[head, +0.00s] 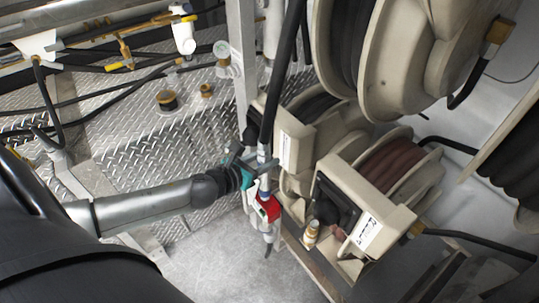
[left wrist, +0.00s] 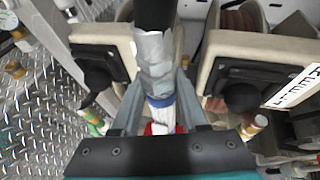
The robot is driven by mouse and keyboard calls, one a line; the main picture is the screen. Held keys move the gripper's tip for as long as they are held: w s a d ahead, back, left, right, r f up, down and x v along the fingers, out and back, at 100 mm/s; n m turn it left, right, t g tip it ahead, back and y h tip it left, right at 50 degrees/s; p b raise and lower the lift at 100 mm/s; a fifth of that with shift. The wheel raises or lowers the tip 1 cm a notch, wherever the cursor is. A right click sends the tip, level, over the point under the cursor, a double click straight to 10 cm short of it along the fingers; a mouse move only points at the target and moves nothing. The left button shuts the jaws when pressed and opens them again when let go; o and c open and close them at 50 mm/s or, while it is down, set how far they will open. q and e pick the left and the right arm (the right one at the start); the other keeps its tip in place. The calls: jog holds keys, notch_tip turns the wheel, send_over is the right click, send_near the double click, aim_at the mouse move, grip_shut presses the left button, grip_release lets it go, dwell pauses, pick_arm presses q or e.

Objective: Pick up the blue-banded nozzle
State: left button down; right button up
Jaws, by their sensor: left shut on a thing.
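The blue-banded nozzle (left wrist: 158,101) is in the middle of the left wrist view, a grey metal fitting with a blue ring below it, under a thick black hose. In the head view the nozzle (head: 268,207) hangs upright below the hose, with a red part and a pale tip showing. My left gripper (head: 261,166) reaches it from the left and is shut on it. In the left wrist view its grey fingers (left wrist: 160,104) stand on both sides of the nozzle, and the gripper body hides its lower end. My right gripper is not in view.
Another nozzle (head: 311,232) with an orange-yellow band sits at the reel housing on the right. Large beige hose reels (head: 391,60) crowd the right side. A metal post (head: 241,55) and a diamond-plate wall (head: 120,140) stand to the left. Bare floor (head: 215,262) lies below.

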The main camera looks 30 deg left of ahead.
pick_arm(q)
jog(key=s+a+b, duration=0.2)
jog(key=s, duration=1.3)
jog(key=shift+r, duration=0.2)
jog(key=shift+r+p, duration=0.75)
